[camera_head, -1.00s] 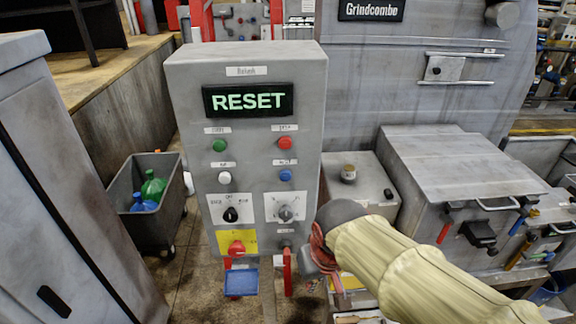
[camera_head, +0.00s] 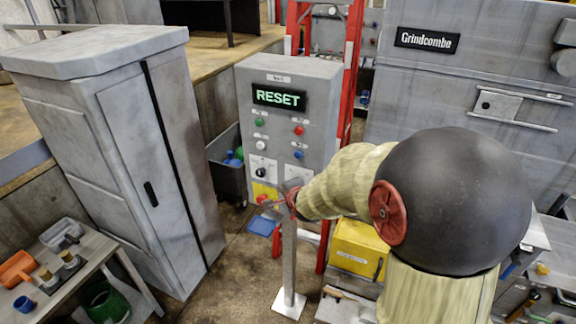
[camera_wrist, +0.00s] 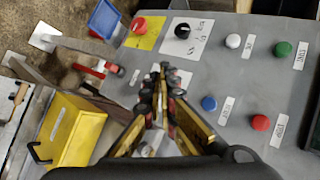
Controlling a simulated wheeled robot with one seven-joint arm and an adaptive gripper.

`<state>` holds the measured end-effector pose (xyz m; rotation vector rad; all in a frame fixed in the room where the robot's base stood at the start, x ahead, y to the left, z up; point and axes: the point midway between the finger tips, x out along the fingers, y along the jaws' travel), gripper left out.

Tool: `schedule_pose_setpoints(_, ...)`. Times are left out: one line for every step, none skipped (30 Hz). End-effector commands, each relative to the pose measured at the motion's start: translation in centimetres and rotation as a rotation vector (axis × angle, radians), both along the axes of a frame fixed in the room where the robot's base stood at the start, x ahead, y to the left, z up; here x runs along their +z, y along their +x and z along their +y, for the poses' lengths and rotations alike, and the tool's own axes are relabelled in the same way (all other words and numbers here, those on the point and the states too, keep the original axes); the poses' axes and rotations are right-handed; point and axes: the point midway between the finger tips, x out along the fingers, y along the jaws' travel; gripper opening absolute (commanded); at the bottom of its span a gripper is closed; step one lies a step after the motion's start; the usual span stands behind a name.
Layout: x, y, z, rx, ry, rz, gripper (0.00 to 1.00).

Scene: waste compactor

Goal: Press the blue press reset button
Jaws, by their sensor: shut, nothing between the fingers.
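The blue button (camera_head: 299,154) is the lower button of the right column on the grey control panel (camera_head: 322,140), below the red button. In the wrist view the blue button (camera_wrist: 209,103) is clear of my fingers, to the right of and below their tips. My gripper (camera_wrist: 161,70) is shut and empty. Its fingertips overlap the white plate of a selector knob, which they partly hide. I cannot tell whether they touch the panel. In the head view my arm covers the panel's lower right. The panel display (camera_head: 278,97) reads RESET in green.
Close to the blue button are a red button (camera_wrist: 261,122), a white button (camera_wrist: 233,41) and a green button (camera_wrist: 283,49). A red emergency knob (camera_wrist: 138,24) sits on a yellow plate. A grey cabinet (camera_head: 95,130) stands left, and a yellow box (camera_head: 357,250) stands below my arm.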

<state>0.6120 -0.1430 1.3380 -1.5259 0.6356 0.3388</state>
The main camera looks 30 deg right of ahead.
Motion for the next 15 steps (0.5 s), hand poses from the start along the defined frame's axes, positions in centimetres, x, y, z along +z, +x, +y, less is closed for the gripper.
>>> schedule_pose_setpoints(1.2,0.8,-0.1,-0.037,0.048,-0.059,0.0)
schedule_pose_setpoints(1.8,1.2,-0.2,-0.058,0.078,-0.093,0.0)
schedule_pose_setpoints(2.6,1.7,-0.2,-0.085,0.119,-0.134,0.0)
schedule_pose_setpoints(3.1,1.9,-0.2,-0.103,0.148,-0.16,0.0)
schedule_pose_setpoints(3.4,2.1,-0.3,-0.118,0.176,-0.182,0.0)
schedule_pose_setpoints(3.9,2.3,-0.3,-0.136,0.207,-0.208,0.0)
schedule_pose_setpoints(4.1,2.4,-0.3,-0.149,0.229,-0.223,0.0)
schedule_pose_setpoints(4.3,2.5,-0.3,-0.158,0.248,-0.235,0.0)
schedule_pose_setpoints(4.5,2.6,-0.3,-0.169,0.268,-0.246,0.0)
schedule_pose_setpoints(4.6,2.6,-0.3,-0.176,0.28,-0.251,0.0)
schedule_pose_setpoints(4.6,2.7,-0.3,-0.182,0.29,-0.254,0.0)
schedule_pose_setpoints(4.6,2.7,-0.3,-0.188,0.301,-0.255,0.0)
schedule_pose_setpoints(4.6,2.6,-0.3,-0.191,0.305,-0.256,0.0)
schedule_pose_setpoints(4.6,2.6,-0.3,-0.192,0.308,-0.257,0.0)
schedule_pose_setpoints(4.6,2.6,-0.3,-0.194,0.311,-0.258,0.0)
